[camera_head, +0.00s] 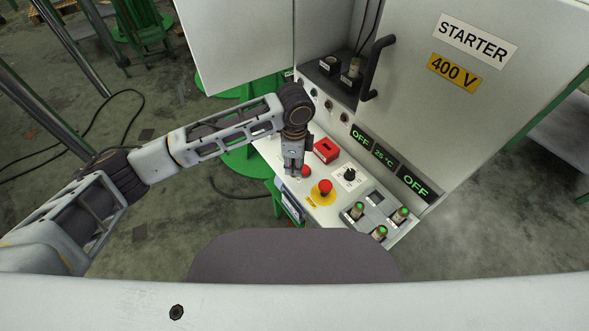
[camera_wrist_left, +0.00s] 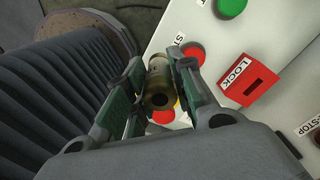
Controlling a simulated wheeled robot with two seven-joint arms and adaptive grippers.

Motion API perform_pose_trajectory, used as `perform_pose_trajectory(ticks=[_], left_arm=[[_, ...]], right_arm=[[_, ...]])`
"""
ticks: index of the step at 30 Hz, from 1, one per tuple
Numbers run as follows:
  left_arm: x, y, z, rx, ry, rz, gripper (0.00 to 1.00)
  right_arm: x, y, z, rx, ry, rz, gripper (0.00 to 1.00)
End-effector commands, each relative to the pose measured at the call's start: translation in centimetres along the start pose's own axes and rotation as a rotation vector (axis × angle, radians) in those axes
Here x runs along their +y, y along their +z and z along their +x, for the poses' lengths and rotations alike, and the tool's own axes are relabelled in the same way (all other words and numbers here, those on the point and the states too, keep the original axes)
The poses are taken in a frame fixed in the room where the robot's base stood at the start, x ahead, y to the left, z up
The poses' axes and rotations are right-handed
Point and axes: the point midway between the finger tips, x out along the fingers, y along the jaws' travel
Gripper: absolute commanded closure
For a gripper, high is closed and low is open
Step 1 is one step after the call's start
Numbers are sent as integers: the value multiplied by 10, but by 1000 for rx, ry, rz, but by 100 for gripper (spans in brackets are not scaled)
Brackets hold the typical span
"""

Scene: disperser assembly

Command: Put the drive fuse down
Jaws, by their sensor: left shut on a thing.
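My left gripper (camera_head: 293,172) is over the left part of the white control panel, close to a red button (camera_head: 305,171). In the left wrist view my left gripper (camera_wrist_left: 158,78) is shut on a brass-coloured cylindrical fuse (camera_wrist_left: 159,92), presumably the drive fuse, with its round end facing the camera. The fuse is hidden by the fingers in the head view. Several fuses with green tops (camera_head: 380,233) stand at the panel's lower right. My right gripper is not in view.
A red LOCK block (camera_head: 326,150), a black dial (camera_head: 349,174) and a red emergency-stop button on yellow (camera_head: 325,187) sit on the panel. A dark recess (camera_head: 326,66) with a cylindrical part is at the back. The cabinet door (camera_head: 455,100) has a black handle (camera_head: 377,68).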

Motion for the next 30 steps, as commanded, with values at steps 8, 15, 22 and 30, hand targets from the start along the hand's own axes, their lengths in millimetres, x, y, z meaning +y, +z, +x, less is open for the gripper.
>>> perform_pose_trajectory(ticks=[8,15,22,30], left_arm=[[0,0,-34,1,-2,0,100],[0,0,-41,0,0,0,100],[0,0,-41,0,-1,0,100],[0,0,-40,1,-1,0,100]], right_arm=[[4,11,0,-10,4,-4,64],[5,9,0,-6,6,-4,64],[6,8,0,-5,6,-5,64],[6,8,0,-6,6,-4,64]])
